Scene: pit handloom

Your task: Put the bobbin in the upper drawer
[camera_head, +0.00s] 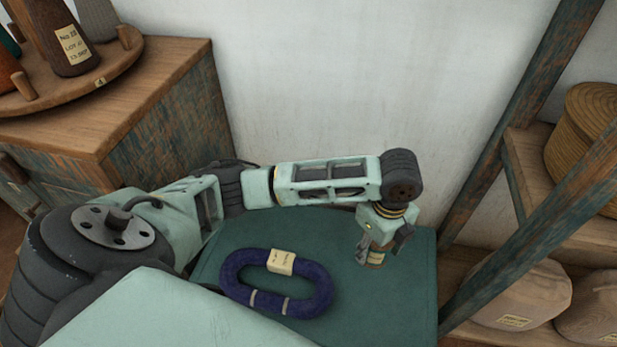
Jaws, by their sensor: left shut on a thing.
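My left gripper (382,247) points down over the right part of a green surface. It is shut on a small brown bobbin (376,259) with a pale label, and the fingers hide part of it. I cannot tell whether the bobbin touches the surface. A wooden cabinet (160,90) stands at the left, and a dark handle shows on its front at the left edge. I cannot tell which drawer that is or whether it is open. My right gripper is not in view.
A dark blue yarn skein (234,287) with a tag lies on the green surface (410,305), left of the bobbin. A round board (115,68) with cones and pegs tops the cabinet. A shelf frame (525,105) with baskets and sacks stands at the right.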

